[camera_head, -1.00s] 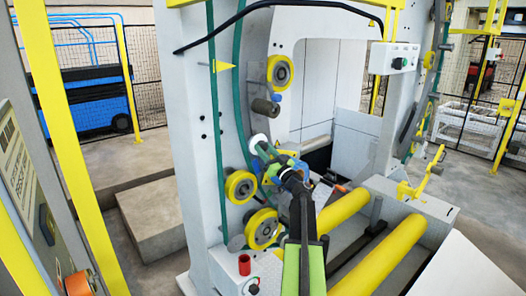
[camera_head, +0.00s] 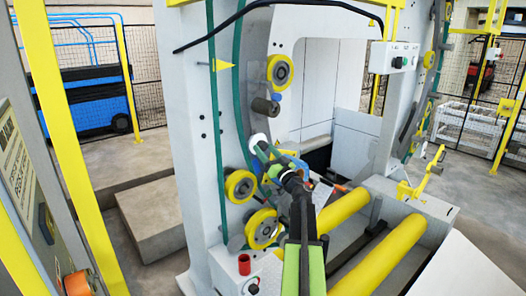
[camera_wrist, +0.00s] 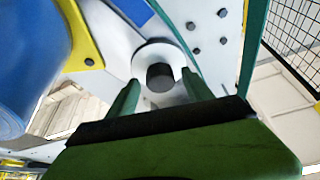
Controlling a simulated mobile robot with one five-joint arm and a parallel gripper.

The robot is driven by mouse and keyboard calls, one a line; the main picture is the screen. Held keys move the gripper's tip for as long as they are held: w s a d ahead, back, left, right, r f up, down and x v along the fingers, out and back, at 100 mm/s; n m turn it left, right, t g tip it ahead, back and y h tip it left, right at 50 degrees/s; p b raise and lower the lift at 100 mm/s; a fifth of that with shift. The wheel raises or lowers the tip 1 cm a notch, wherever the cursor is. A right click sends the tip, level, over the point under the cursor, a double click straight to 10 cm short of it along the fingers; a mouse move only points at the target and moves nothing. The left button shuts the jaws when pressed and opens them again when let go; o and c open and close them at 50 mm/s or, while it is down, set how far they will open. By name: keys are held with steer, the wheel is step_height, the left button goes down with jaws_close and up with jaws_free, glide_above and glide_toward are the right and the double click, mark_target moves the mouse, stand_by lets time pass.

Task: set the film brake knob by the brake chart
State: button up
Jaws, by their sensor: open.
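A black round knob (camera_wrist: 160,77) stands at the middle of a white disc (camera_wrist: 158,53) in the wrist view. The white disc (camera_head: 258,139) also shows at my gripper's tip in the head view, where the knob itself is hidden. My gripper (camera_wrist: 160,88) has its two green fingers apart, one on each side of the knob. I cannot tell whether they touch it. In the head view my gripper (camera_head: 262,147) reaches to the disc on the ring machine. I cannot make out a brake chart for certain; a printed label (camera_head: 14,155) at the left edge is too oblique to read.
A large blue roll (camera_wrist: 30,70) is close at the left of the wrist view. Yellow rollers (camera_head: 240,186) sit on the ring below the disc. Yellow horizontal rollers (camera_head: 380,258) lie at the right.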

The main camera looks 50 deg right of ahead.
steer(key=b+v, duration=0.5)
steer(key=v, duration=1.1)
steer(key=shift+b, duration=0.3)
steer(key=shift+a, duration=0.1)
